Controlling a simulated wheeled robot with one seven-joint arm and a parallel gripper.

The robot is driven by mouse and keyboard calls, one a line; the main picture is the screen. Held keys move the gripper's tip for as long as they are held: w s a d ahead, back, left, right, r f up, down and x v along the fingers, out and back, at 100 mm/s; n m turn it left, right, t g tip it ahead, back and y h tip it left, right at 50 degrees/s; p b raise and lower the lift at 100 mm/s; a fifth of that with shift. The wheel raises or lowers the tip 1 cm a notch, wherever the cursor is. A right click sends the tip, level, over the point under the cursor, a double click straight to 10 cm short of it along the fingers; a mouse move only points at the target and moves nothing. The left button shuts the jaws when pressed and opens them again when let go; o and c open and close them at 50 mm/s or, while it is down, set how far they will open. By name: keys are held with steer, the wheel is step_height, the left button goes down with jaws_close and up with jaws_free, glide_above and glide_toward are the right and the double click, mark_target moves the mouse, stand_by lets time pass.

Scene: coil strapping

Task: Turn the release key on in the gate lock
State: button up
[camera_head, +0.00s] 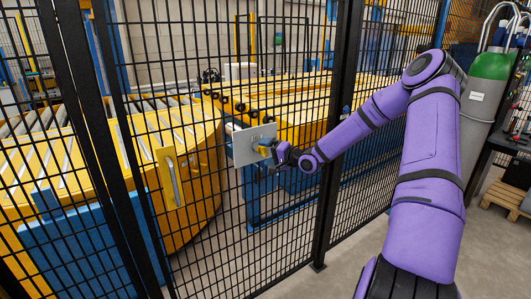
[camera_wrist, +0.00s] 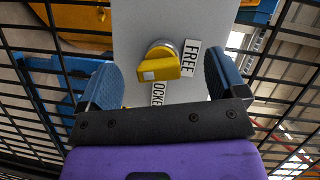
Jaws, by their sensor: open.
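The yellow release key (camera_wrist: 165,68) sits in a round metal lock on the grey lock plate (camera_wrist: 210,20). It also shows in the head view (camera_head: 264,151), in front of the plate (camera_head: 242,150) on the mesh gate. A FREE label (camera_wrist: 191,60) is right of the key. A second label (camera_wrist: 158,94), partly hidden, reads "OCKE" below it. My gripper (camera_wrist: 162,80) is open, with one blue finger on each side of the key and gaps between. In the head view my gripper (camera_head: 279,155) is close to the plate.
Black mesh fencing (camera_head: 190,70) surrounds the plate, with a dark post (camera_head: 335,130) to its right. Behind the mesh are yellow machinery (camera_head: 185,140) and a roller conveyor. A green-topped gas cylinder (camera_head: 488,75) stands at the far right. Grey floor lies in front of the fence.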

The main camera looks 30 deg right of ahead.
steer(key=shift+s+d, duration=0.1)
steer(key=shift+s, duration=2.05)
steer(key=s+a+r+n+g+h, duration=0.85)
steer(key=s+a+r, duration=0.25)
steer(key=s+r, duration=0.4)
steer(key=s+a+r, duration=0.2)
steer(key=s, duration=0.5)
steer(key=s+a+r+n+g+y, duration=0.1)
steer(key=s+a+r, duration=0.2)
steer(key=s, duration=0.5)
steer(key=s+a+r+n, duration=0.1)
steer(key=s+a+r, duration=0.2)
steer(key=s, duration=0.5)
steer(key=shift+s+r+g+y, duration=0.2)
steer(key=shift+r+g+y, duration=0.05)
steer(key=shift+g+y, duration=0.1)
